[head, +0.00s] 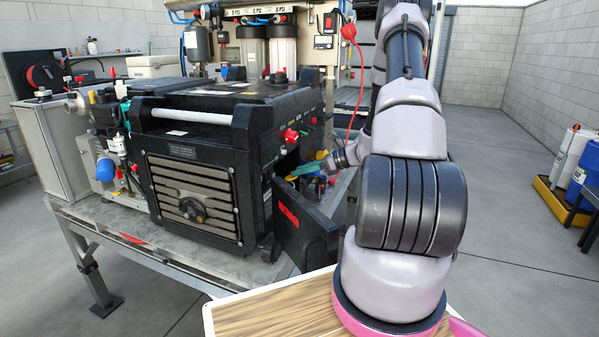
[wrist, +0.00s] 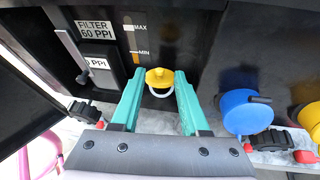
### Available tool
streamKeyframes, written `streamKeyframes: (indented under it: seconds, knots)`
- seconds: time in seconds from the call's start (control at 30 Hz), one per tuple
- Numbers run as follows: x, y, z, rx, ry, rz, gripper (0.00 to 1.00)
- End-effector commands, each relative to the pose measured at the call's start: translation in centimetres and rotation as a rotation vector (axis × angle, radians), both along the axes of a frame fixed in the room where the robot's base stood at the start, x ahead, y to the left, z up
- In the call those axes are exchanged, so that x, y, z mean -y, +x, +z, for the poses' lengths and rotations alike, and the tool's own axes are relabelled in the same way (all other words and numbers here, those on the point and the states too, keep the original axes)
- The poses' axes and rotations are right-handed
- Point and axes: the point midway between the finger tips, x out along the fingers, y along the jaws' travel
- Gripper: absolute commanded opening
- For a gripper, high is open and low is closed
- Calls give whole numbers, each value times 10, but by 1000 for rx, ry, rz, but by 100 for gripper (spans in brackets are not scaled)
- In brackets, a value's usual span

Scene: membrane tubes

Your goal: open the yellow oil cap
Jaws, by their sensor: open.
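The yellow oil cap (wrist: 160,77) sits on the front of a black machine panel in the wrist view, below a MIN/MAX level gauge (wrist: 128,38). A pale ring shows just under the cap. My gripper (wrist: 154,80) has teal fingers, open, one on each side of the cap. I cannot tell whether either finger touches it. In the head view my gripper (head: 309,169) reaches into the right side of the black generator (head: 195,160), beside its open door panel (head: 303,222); a bit of yellow shows there, too small to identify.
A blue round cap (wrist: 246,112) and a yellow round part (wrist: 306,115) are right of my fingers. A black filter box (wrist: 103,75) is on the left. A red knob (head: 291,135) sits above the opening. The metal bench (head: 150,245) carries the generator.

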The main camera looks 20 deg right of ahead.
Motion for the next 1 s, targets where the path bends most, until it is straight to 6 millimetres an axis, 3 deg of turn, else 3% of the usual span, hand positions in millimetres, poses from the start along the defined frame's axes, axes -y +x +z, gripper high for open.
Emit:
streamKeyframes:
  seconds: [0.4,0.43,0.53,0.77,1.0]
  knots:
    - [-8,6,-4,-1,-1,0,45]
    - [-8,6,-4,-1,-1,0,37]
    - [-8,6,-4,-1,-1,0,0]
    - [-9,6,-3,-6,-9,2,0]
    - [-16,11,6,-121,-130,11,0]
